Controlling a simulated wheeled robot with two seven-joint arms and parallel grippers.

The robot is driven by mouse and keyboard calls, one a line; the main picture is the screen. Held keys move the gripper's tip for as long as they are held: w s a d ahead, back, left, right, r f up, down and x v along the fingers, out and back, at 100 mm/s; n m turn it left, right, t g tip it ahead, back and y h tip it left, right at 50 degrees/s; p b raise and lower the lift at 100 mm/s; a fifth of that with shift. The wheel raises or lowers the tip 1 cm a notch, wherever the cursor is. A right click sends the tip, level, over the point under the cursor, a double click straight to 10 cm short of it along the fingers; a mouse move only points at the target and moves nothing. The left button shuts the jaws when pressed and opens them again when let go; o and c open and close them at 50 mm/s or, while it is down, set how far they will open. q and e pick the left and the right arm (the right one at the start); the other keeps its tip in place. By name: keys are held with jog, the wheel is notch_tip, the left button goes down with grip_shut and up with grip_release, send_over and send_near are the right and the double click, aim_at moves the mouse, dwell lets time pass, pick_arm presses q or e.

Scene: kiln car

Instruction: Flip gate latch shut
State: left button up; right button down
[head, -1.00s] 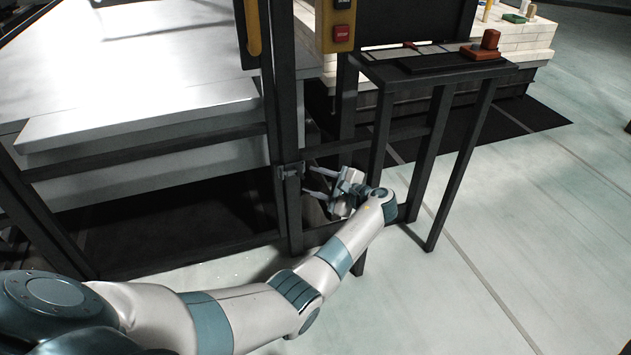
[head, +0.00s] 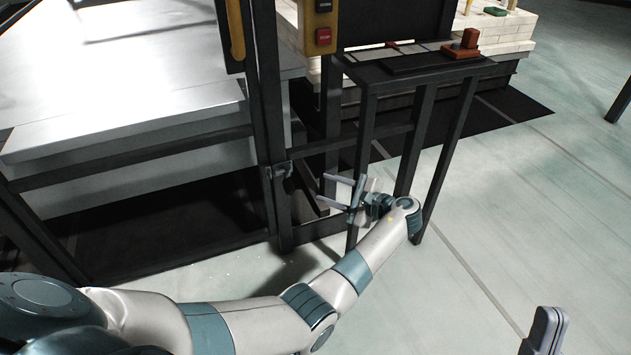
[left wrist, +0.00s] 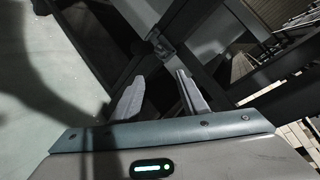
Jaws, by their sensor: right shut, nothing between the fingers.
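The gate latch (head: 279,170) is a small grey metal fitting on the dark upright post, at the height of the gate's dark rail (head: 130,158). It also shows in the left wrist view (left wrist: 160,43), beyond the fingertips. I cannot tell whether it is latched. My left gripper (head: 324,189) is open and empty, right of the latch and apart from it, with its fingers pointing toward the post. In the left wrist view its two fingers (left wrist: 160,76) stand apart. My right gripper (head: 545,332) shows only partly at the bottom right edge, shut and far from the latch.
A dark side table (head: 410,68) on thin legs stands right behind my left gripper. A yellow button box (head: 321,28) is above the latch. The floor at right is clear.

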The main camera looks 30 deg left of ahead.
pick_arm(q)
jog(key=v, duration=0.6)
jog(key=shift+d+p, duration=0.35)
jog(key=shift+p, duration=0.1)
pick_arm(e)
jog(key=shift+w+a+f+g+h, duration=0.15)
jog(key=shift+a+f+g, duration=0.25)
jog(key=shift+f+g, duration=0.15)
jog(key=shift+w+a+f+g+h, duration=0.15)
jog(key=shift+a+f+g, duration=0.3)
jog(key=shift+f, duration=0.1)
pick_arm(q)
jog(key=shift+s, duration=0.15)
pick_arm(e)
jog(key=shift+d, duration=0.15)
